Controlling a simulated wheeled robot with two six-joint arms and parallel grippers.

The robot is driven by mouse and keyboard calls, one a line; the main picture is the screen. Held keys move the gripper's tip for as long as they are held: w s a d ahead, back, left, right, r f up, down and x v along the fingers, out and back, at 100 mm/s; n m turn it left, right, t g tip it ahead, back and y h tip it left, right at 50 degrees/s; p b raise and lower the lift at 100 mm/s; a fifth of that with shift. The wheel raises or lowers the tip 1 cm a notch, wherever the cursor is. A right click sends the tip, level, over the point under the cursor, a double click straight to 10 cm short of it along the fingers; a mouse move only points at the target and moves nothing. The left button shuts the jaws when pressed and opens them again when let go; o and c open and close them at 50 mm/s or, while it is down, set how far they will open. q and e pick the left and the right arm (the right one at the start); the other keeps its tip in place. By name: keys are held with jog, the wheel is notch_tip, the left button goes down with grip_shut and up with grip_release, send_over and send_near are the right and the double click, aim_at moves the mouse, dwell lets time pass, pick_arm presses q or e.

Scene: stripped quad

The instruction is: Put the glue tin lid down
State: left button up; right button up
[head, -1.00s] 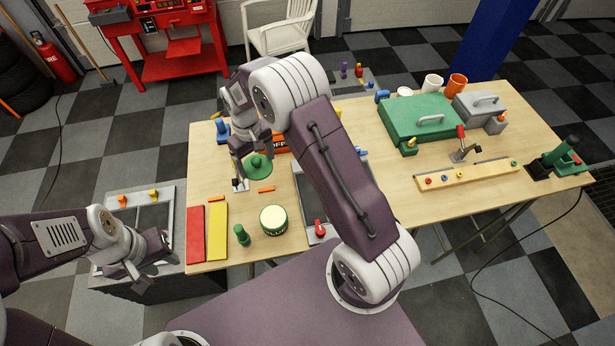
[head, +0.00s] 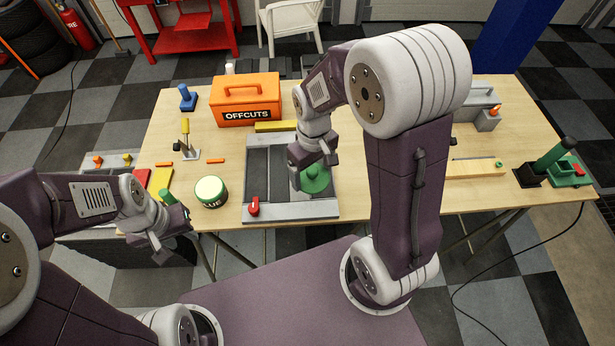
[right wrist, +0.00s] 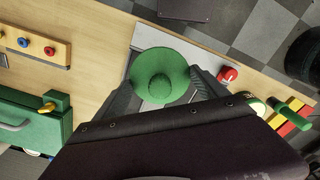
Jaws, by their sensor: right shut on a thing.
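The glue tin lid is a green disc (head: 318,183) with a round knob. In the head view it is over the right part of a grey framed panel (head: 252,178); I cannot tell whether it touches the panel. My right gripper (head: 312,168) is shut on the lid from above. In the right wrist view the lid (right wrist: 176,68) sits between the two dark fingers, its knob towards the camera. The green glue tin (head: 210,193), with a cream top, stands on the table left of the panel. My left gripper (head: 170,245) is open and empty near the table's front left edge.
An orange OFFCUTS box (head: 247,100) stands behind the panel. A red knob (head: 253,206) is at the panel's front left corner. Bare tabletop (head: 225,145) lies between the tin and the box.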

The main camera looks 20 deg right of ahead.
jog(key=shift+w+a+f, duration=0.1)
jog(key=shift+w+f, duration=0.05)
jog(key=shift+w, duration=0.15)
jog(key=shift+w+a, duration=0.25)
jog(key=w+a+f, duration=0.1)
jog(key=w+f, duration=0.1)
jog(key=w, duration=0.1)
jog(key=w+a+f+p, duration=0.1)
jog(key=w+f, duration=0.1)
jog(key=w, duration=0.2)
jog(key=w+f+p, duration=0.1)
jog(key=w+f, duration=0.2)
jog(key=w, duration=0.1)
jog(key=shift+w+a, duration=0.1)
jog(key=shift+a, duration=0.3)
jog(key=shift+f+p, duration=0.25)
jog(key=shift+p, duration=0.1)
jog(key=f, duration=0.2)
jog(key=shift+s+d+f+p, duration=0.1)
jog(key=shift+s+f+p, duration=0.1)
jog(key=shift+f+p, duration=0.2)
pick_arm(q)
jog(key=shift+w+a+r, duration=0.15)
jog(key=shift+r, duration=0.5)
jog(key=shift+w+a+r, duration=0.1)
jog(key=shift+a+r, duration=0.05)
jog(key=shift+r, duration=0.45)
pick_arm(e)
jog(key=shift+w+f, duration=0.2)
jog(key=shift+f, duration=0.2)
